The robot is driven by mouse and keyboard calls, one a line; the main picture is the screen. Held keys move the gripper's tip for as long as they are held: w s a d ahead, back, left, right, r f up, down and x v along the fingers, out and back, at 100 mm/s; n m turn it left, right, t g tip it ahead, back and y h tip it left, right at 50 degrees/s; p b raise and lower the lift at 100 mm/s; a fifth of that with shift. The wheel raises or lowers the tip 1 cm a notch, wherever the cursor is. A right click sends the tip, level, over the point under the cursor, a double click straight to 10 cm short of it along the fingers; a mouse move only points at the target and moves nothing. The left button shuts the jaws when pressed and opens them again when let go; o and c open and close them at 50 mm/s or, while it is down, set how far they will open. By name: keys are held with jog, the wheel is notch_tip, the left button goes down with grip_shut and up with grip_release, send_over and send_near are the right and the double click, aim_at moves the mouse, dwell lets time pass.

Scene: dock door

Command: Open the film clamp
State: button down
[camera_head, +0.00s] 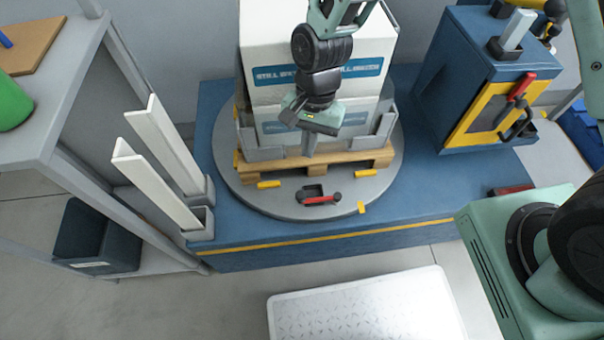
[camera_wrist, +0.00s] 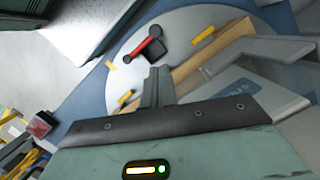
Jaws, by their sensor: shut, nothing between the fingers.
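A small dark clamp with a red lever (camera_head: 318,200) sits near the front edge of the grey round turntable (camera_head: 235,185). I take it for the film clamp. Its lever lies low along the front of the dark body, with a round knob at the right end. The clamp also shows in the wrist view (camera_wrist: 155,47), past the fingertips. My gripper (camera_head: 309,150) is shut and empty. It points down in front of the wrapped load, above the pallet's front edge, behind and apart from the clamp. Its closed fingers show in the wrist view (camera_wrist: 157,78).
White cartons (camera_head: 270,45) stand on a wooden pallet (camera_head: 285,172) close behind my gripper. Grey corner pieces flank the load. Two white upright channels (camera_head: 160,145) stand left. A blue cabinet (camera_head: 465,60) with a red handle stands right. The turntable's front is mostly clear.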

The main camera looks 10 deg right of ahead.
jog(key=b+x, duration=0.2)
jog(key=x, duration=0.8)
jog(key=shift+b, duration=0.35)
